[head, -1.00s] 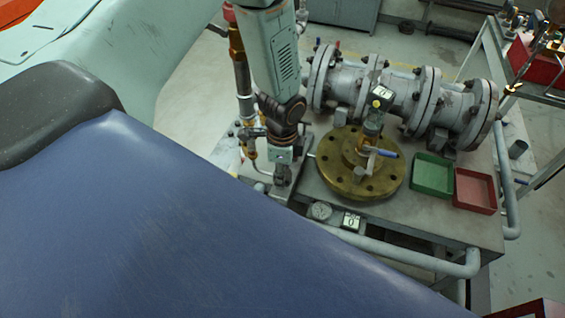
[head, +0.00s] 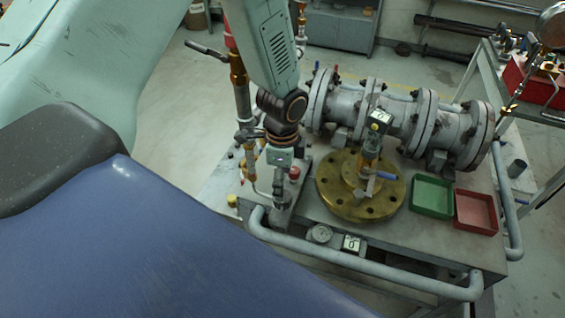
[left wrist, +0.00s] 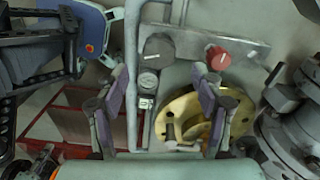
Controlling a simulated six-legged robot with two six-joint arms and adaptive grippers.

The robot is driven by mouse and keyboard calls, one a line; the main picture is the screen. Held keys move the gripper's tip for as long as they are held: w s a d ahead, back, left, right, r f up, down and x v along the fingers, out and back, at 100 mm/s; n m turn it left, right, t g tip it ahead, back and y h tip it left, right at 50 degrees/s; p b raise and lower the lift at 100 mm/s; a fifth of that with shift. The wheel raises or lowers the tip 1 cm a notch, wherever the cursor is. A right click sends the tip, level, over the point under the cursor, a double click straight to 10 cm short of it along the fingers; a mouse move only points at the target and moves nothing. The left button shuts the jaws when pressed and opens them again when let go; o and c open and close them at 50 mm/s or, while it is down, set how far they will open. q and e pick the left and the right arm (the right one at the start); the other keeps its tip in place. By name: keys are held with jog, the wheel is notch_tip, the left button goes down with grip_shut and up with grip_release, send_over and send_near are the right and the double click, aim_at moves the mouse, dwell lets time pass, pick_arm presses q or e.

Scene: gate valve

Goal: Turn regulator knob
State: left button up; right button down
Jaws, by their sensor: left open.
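A metal block (left wrist: 190,46) carries a red knob (left wrist: 218,57) on its right and a dark grey knob (left wrist: 158,47) on its left in the left wrist view. The red knob also shows in the head view (head: 293,172), just right of my left arm's end. I cannot tell which knob is the regulator. My left gripper (left wrist: 160,82) is open and empty. Its fingers are spread on either side of a small gauge (left wrist: 148,80), with the grey knob beyond the gap and the red knob farther right. In the head view its fingers are not clear. My right gripper is not in view.
A brass flange (head: 360,205) with a blue-handled valve stands on the bench, behind it a grey flanged pipe (head: 400,115). A green tray (head: 432,196) and a red tray (head: 476,212) sit at right. A pipe rail (head: 380,275) runs along the bench's front edge.

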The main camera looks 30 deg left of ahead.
pick_arm(q)
notch_tip(320, 180, up, 6)
jog(key=shift+f, duration=0.1)
jog(key=shift+f, duration=0.1)
dwell(0.5)
jog(key=s+d+f+n+h, duration=0.1)
jog(key=s+d+f+n, duration=0.3)
jog(key=s+f+n, duration=0.55)
jog(key=s+f+n+y, duration=0.1)
jog(key=s+f+n, duration=0.15)
jog(key=s, duration=0.55)
jog(key=s+f+n, duration=0.2)
jog(key=s+f, duration=0.1)
jog(key=s, duration=0.5)
notch_tip(320, 180, down, 16)
jog(key=w+b, duration=0.1)
jog(key=b, duration=1.4)
jog(key=shift+a, duration=0.15)
jog(key=shift+r, duration=0.2)
